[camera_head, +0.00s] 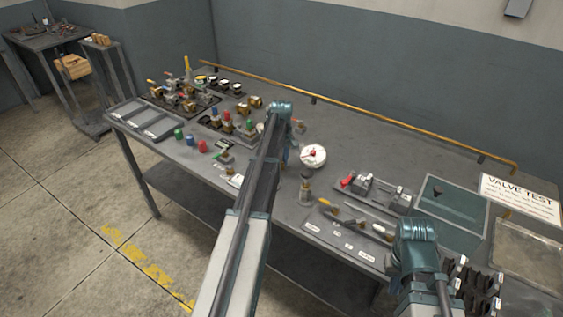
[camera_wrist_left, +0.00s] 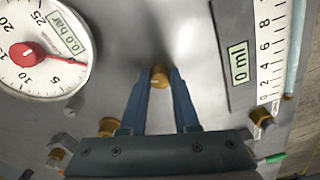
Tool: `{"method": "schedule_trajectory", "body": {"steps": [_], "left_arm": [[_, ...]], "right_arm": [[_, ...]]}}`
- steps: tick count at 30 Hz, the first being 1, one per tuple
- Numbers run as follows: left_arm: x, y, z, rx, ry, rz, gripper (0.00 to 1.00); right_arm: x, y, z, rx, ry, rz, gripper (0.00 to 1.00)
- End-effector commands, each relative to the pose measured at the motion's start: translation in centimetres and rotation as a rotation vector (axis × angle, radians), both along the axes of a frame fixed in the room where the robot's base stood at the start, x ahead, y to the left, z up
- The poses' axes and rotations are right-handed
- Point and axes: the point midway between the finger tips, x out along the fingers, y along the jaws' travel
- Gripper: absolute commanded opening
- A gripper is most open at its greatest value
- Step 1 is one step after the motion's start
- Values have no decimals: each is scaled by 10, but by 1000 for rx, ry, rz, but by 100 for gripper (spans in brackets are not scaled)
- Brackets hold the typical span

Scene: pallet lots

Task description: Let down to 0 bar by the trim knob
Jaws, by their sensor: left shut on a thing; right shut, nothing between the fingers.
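My left gripper (camera_wrist_left: 158,84) is shut on a small brass knob, the trim knob (camera_wrist_left: 158,74), on the grey panel. A round white gauge with a red hub (camera_wrist_left: 27,54) is left of it, and its small display reads 0.0 bar. The red needle points right, towards the display side. In the head view the gauge (camera_head: 313,156) lies on the bench, just right of my left gripper (camera_head: 284,160), whose tips are hard to make out. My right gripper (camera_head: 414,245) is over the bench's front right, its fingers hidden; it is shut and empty.
A display reading 0 ml (camera_wrist_left: 239,62) and a scale tube (camera_wrist_left: 270,50) are on the right of the panel. Valves and fittings (camera_head: 185,95) crowd the bench's left.

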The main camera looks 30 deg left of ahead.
Motion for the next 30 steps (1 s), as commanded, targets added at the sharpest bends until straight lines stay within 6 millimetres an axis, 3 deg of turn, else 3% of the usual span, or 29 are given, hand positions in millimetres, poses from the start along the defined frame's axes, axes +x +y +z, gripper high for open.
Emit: {"method": "schedule_trajectory", "body": {"steps": [12,30], "left_arm": [[0,0,0,0,0,256,0],[0,0,0,0,0,333,0]], "right_arm": [[0,0,0,0,0,0,0],[0,0,0,0,0,0,0]]}}
